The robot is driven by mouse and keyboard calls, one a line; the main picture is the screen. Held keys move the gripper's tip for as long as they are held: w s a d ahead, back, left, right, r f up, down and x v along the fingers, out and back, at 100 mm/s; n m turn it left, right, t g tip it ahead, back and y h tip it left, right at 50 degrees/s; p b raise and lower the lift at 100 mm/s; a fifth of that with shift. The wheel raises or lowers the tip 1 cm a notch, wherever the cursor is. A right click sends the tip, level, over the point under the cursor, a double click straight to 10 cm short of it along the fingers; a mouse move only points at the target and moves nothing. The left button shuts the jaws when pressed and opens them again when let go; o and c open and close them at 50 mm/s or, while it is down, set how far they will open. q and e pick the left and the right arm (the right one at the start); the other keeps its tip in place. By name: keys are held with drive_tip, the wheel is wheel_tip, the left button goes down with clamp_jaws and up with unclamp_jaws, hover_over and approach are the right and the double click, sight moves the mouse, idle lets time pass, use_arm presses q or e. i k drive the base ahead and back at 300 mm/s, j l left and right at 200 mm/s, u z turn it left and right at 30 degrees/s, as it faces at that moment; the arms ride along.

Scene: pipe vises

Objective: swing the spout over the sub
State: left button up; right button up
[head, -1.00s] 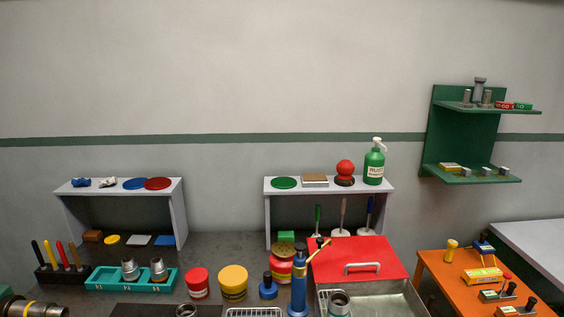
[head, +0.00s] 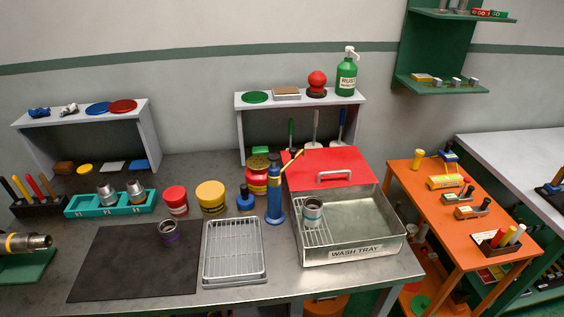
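A blue upright column (head: 275,190) stands on the bench at the left edge of the wash tray. A brass-coloured arm, which looks like the spout (head: 293,158), slants up and right from near its top. A metal sub with a teal band (head: 312,212) stands upright on the rack inside the wash tray (head: 352,253), to the right of and nearer than the column. The spout's tip appears beyond the sub, not above it. Another metal sub with a purple band (head: 168,232) stands on the black mat (head: 130,265). Neither gripper is in view.
The red lid (head: 330,165) covers the tray's back. An empty wire rack tray (head: 234,252) lies left of it. Red (head: 176,200) and yellow (head: 211,197) tubs and a teal holder (head: 110,204) with metal pieces line the bench behind the mat. An orange cart (head: 440,215) stands right.

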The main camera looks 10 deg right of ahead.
sight(270, 181)
drive_tip(key=j+u, duration=0.15)
drive_tip(key=j, duration=1.55)
